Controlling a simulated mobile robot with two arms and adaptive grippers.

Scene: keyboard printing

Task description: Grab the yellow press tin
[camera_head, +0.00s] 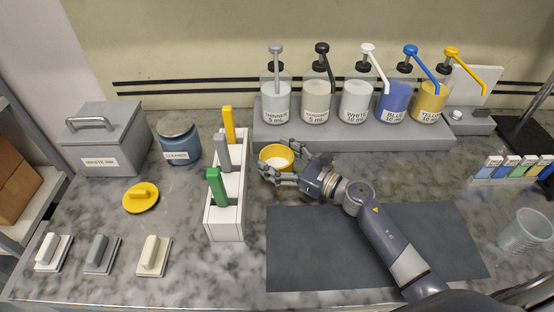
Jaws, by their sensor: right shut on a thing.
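The yellow press tin (264,153) is a small round open cup with a pale inside, on the marble counter just right of the white rack. My right gripper (277,158) reaches it from the right and is shut on it, with its fingers around the tin's sides. The fingers and wrist hide part of the tin's right and lower side. I cannot tell whether the tin is resting on the counter or slightly raised. My left gripper is not in view.
A white rack (224,230) with green, grey and yellow handles stands close left. Pump bottles stand on a grey platform (272,143) behind. A yellow knobbed disc (141,197) lies further left. A dark mat (300,268) is bare under my right arm.

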